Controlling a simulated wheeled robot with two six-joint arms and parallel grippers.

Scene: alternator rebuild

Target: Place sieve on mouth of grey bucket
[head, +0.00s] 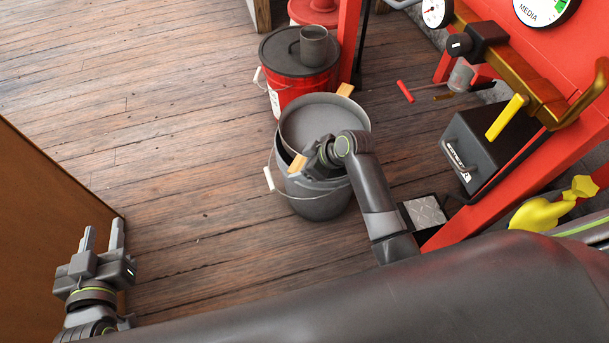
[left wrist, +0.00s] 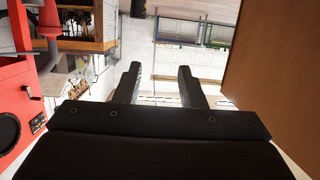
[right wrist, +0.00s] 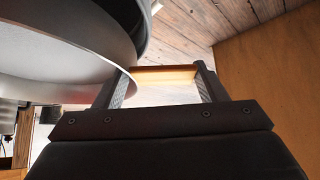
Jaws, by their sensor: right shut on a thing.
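The sieve (head: 322,121) is a round grey pan with a pale wooden handle on each side, at the mouth of the grey bucket (head: 322,205) in the head view. It overlaps most of the bucket's opening, slightly toward the far side. I cannot tell whether it rests on the rim or hovers just above. My right gripper (head: 307,158) is shut on the near wooden handle, which shows between its fingers in the right wrist view (right wrist: 165,78). My left gripper (head: 102,238) is open and empty, far left of the bucket.
A red bucket (head: 302,91) with a dark lid and a grey cup (head: 313,45) on top stands just behind. The red frame (head: 500,190) with a dark box (head: 480,155) is at right. A brown panel (head: 50,220) stands left. Wooden floor between is clear.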

